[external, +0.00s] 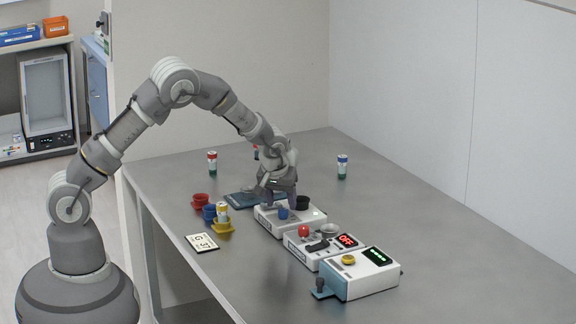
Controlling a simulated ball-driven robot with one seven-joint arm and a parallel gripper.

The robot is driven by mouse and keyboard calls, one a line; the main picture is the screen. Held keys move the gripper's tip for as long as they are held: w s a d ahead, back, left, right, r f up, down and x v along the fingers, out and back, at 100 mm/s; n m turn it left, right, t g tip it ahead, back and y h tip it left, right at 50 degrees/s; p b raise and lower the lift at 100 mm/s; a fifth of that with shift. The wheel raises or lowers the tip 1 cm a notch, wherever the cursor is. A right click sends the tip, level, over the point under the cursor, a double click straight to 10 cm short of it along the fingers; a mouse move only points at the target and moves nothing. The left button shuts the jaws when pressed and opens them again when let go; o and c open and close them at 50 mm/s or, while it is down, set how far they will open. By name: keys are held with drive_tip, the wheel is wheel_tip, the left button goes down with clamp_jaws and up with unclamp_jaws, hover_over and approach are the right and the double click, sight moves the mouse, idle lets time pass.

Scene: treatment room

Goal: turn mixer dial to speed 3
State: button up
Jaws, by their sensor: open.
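A white box (265,217) with a blue knob (283,214), a black round part (302,203) and a small green light stands on the grey table; it may be the mixer, but no label is readable. My gripper (280,198) points down just above this box, close to the blue knob, and is open. I cannot tell whether its fingers touch the knob. Any dial marks are too small to read.
A second box (300,249) shows a red "OFF" display and a red ball. Coloured cups (201,200), a card (202,242) and a dark blue mat (238,199) lie left.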

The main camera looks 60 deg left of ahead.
sight(283, 210)
drive_tip(key=shift+b+x, duration=0.35)
drive_tip(key=shift+x, duration=1.15)
clamp_jaws()
